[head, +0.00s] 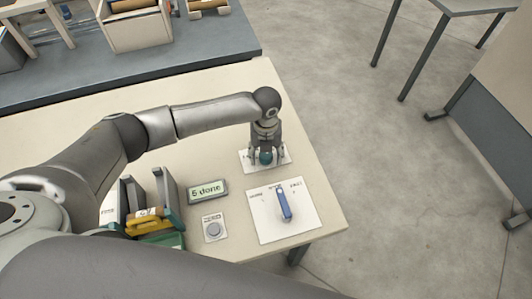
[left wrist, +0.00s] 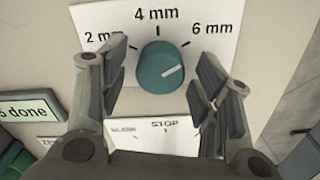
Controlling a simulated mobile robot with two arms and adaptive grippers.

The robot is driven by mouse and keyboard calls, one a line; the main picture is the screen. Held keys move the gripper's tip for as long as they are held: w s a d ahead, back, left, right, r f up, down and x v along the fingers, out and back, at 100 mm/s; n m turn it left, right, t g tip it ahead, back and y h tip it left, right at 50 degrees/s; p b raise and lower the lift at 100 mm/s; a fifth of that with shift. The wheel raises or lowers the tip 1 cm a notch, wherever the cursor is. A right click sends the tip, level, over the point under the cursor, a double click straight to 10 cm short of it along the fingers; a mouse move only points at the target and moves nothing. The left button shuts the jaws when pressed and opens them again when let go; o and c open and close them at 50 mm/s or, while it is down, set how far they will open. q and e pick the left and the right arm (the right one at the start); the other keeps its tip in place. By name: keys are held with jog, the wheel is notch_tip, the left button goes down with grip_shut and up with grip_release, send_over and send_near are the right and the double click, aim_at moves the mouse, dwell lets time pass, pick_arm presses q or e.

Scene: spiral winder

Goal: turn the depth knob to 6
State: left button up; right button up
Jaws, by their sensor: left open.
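The depth knob (left wrist: 163,66) is a round teal knob on a white plate (left wrist: 226,12) marked 2 mm, 4 mm and 6 mm. Its white line points right and slightly up, toward the 6 mm side; I cannot tell if it is exactly on the tick. In the head view the knob (head: 266,157) is partly hidden by my left gripper. My left gripper (left wrist: 160,72) is open, with a finger on each side of the knob and visible gaps between. It also shows in the head view (head: 267,150), reaching down over the plate. My right gripper is not in view.
A display (head: 207,190) reads "6 done". A blue lever (head: 284,206) on a white plate (head: 262,228), marked STOP in the wrist view, lies nearer me. A round grey button (head: 214,229) and a rack of yellow and green items (head: 152,222) stand left. The table edge (head: 318,175) is close right.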

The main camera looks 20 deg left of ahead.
aim_at(266, 155)
pick_arm(q)
notch_tip(266, 155, up, 12)
dwell(0.5)
jog(key=shift+f, duration=0.1)
dwell(0.4)
